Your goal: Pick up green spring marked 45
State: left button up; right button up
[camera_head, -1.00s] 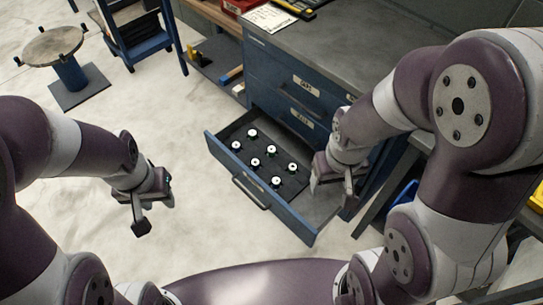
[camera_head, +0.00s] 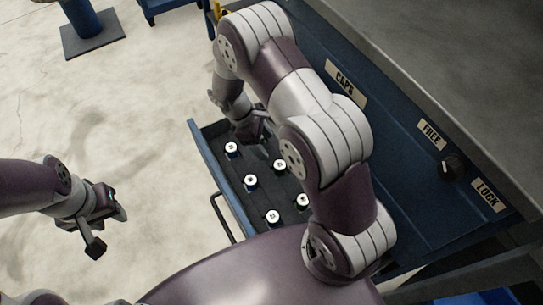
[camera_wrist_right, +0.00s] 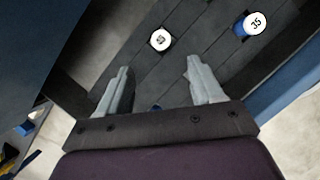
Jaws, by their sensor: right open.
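Several white-topped springs stand in the open drawer (camera_head: 203,152), including a near spring (camera_head: 273,217) and a left spring (camera_head: 231,148). None shows clear green, so I cannot tell which is marked 45. In the right wrist view, a white disc (camera_wrist_right: 160,39) has an unclear mark and shows no side colour; a blue spring (camera_wrist_right: 248,26) reads 35. My right gripper (camera_head: 252,133) is over the drawer's far part. In its wrist view (camera_wrist_right: 160,85) its fingers are apart and empty, with the white disc ahead between them. My left gripper (camera_head: 108,230) is open and empty over the floor.
The blue cabinet has labels CAPS (camera_head: 345,83), FREE (camera_head: 432,134) and LOCK (camera_head: 487,195) beside a black knob (camera_head: 453,166). The grey worktop (camera_head: 440,60) overhangs at the upper right. My right arm hides part of the drawer.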

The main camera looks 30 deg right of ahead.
jog(key=b, duration=0.3)
send_over(279, 165)
jog(key=w+a, duration=0.1)
jog(key=a, duration=0.1)
notch_tip(279, 165, down, 6)
jog(key=shift+w+d+f, duration=0.15)
jog(key=b+x, duration=0.3)
jog(key=x, duration=0.2)
jog(key=shift+w, duration=0.1)
jog(key=shift+f, duration=0.1)
jog(key=shift+c, duration=0.6)
jog(key=c, duration=1)
